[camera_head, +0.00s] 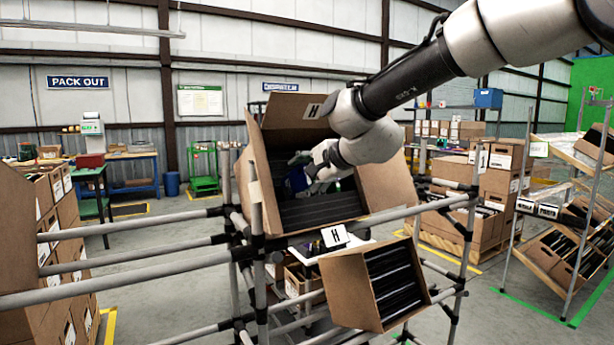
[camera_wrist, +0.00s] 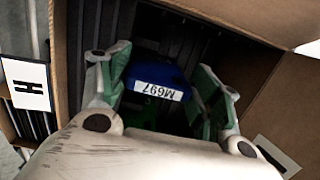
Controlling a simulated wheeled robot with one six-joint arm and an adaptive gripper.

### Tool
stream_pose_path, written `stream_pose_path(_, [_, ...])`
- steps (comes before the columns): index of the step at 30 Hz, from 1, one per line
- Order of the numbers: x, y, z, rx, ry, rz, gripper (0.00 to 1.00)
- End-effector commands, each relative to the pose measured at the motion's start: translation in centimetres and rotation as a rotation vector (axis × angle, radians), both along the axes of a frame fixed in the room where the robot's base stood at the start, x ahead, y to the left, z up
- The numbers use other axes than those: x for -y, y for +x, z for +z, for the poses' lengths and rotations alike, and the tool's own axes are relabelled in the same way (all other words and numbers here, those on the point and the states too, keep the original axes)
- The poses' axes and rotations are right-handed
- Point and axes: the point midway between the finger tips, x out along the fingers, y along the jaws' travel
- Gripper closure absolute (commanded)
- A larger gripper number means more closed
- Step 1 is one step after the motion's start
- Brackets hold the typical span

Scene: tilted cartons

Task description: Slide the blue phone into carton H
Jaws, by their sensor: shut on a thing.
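The blue phone (camera_wrist: 154,74) carries a white label reading M697. My gripper (camera_wrist: 158,88) is shut on it, its green-padded fingers on either side. In the head view the phone (camera_head: 297,180) shows as a small blue patch beside my gripper (camera_head: 305,172), partly hidden by it. Both are at the mouth of the large tilted carton H (camera_head: 377,187), whose raised flap is marked H. Dark ribbed slots line its inside. In the wrist view the carton's wall (camera_wrist: 278,98) is at right. How deep the phone sits cannot be told.
Stacked cartons (camera_head: 60,210) stand at left. Rack pipes extend left of the carton.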

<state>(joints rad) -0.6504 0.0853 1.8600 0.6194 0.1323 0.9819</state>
Motion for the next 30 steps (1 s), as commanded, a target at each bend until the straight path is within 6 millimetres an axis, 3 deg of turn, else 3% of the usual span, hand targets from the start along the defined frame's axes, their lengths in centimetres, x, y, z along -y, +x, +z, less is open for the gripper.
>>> stream_pose_path(30, [-1.5,2.3,-1.8,0.002,0.000,0.000,0.65])
